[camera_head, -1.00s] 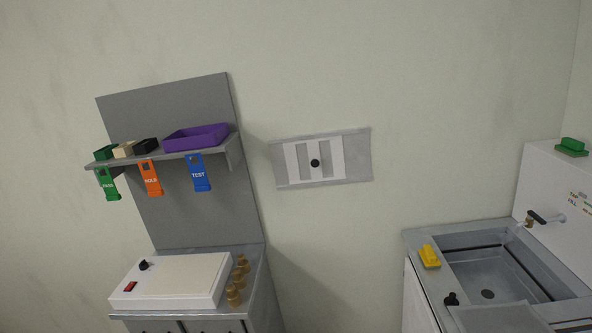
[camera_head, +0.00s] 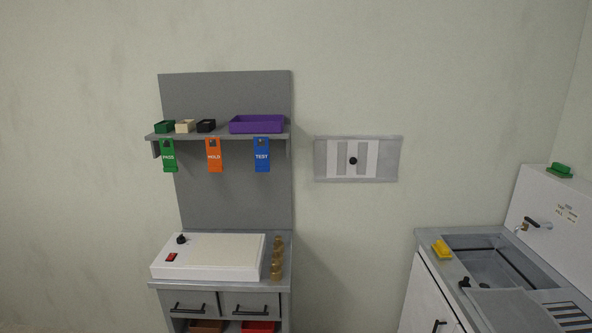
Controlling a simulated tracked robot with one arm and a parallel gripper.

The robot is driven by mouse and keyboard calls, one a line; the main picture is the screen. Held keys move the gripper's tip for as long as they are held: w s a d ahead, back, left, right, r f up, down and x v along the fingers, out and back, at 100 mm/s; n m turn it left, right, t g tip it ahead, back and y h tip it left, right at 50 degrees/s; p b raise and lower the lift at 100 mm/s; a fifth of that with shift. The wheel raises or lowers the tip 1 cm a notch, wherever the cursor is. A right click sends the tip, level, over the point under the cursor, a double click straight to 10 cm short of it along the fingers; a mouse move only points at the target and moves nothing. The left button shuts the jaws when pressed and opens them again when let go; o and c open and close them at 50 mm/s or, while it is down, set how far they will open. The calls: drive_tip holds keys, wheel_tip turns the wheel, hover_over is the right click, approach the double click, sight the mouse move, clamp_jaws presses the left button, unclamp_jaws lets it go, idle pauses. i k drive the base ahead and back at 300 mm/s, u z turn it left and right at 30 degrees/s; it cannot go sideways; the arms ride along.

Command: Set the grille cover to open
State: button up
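The grille cover (camera_head: 370,160) is a white plate with a black round knob (camera_head: 353,160) at its middle and grey vertical strips on either side of the knob. It sits in a flat grey frame (camera_head: 390,172) on the wall, right of the shelf unit. I cannot tell from here whether the grey strips are open slots or closed ones. My gripper is not in view, and nothing covers the grille.
Left of the grille stands a grey unit with a shelf (camera_head: 222,133), a purple tray (camera_head: 256,125), small boxes and hanging tags. Below is a white box (camera_head: 210,258) beside several brass pieces (camera_head: 277,262). A sink counter (camera_head: 430,243) stands at right. Wall around the grille is bare.

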sight(372, 143)
drive_tip(key=u, duration=0.15)
drive_tip(key=k, duration=0.35)
drive_tip(key=u, duration=0.6)
drive_tip(key=i, duration=1.25)
drive_tip(key=z, duration=0.5)
drive_tip(key=i, duration=1.15)
drive_tip(key=z, duration=1.25)
drive_tip(key=i, duration=0.8)
drive_tip(key=z, duration=0.6)
